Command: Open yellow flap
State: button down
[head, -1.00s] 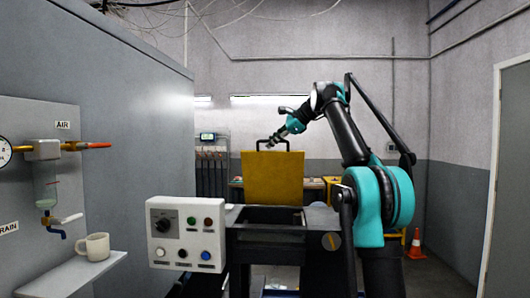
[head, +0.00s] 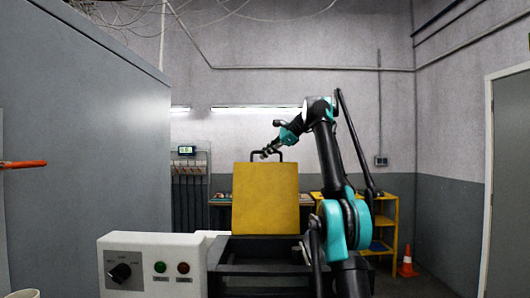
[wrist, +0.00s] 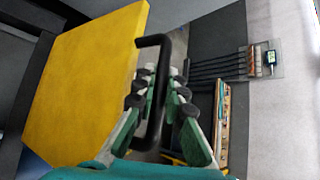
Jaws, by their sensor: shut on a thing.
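The yellow flap (head: 265,198) stands raised and nearly upright above the dark machine body at the middle of the head view. Its broad face also fills the left of the wrist view (wrist: 85,85). A black bracket handle (wrist: 152,41) sticks out from the flap's edge. My gripper (wrist: 160,88) is at this handle, with its fingers on both sides of the bar, shut on it. In the head view my gripper (head: 268,152) is small, at the flap's top edge. The exact finger contact is partly hidden.
A white control box (head: 205,260) with a knob and buttons stands low at the left front. A grey cabinet wall (head: 90,150) rises at left. A yellow shelf (head: 388,225) and an orange cone (head: 407,262) stand behind at right. Floor shows at right.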

jog(key=shift+w+f, duration=0.25)
jog(key=shift+w, duration=0.5)
jog(key=c, duration=1.6)
grip_release()
jog(key=shift+o, duration=0.2)
jog(key=shift+d, duration=0.1)
jog(key=shift+s+d+r, duration=0.2)
jog(key=shift+s+d, duration=0.15)
jog(key=shift+d, duration=0.1)
jog(key=shift+s+d+r, duration=0.2)
jog(key=shift+s+d, duration=0.15)
jog(key=shift+d, duration=0.1)
jog(key=s+d, duration=0.6)
jog(key=d, duration=0.2)
jog(key=shift+d, duration=0.4)
jog(key=shift+s, duration=0.1)
jog(key=shift+c, duration=0.4)
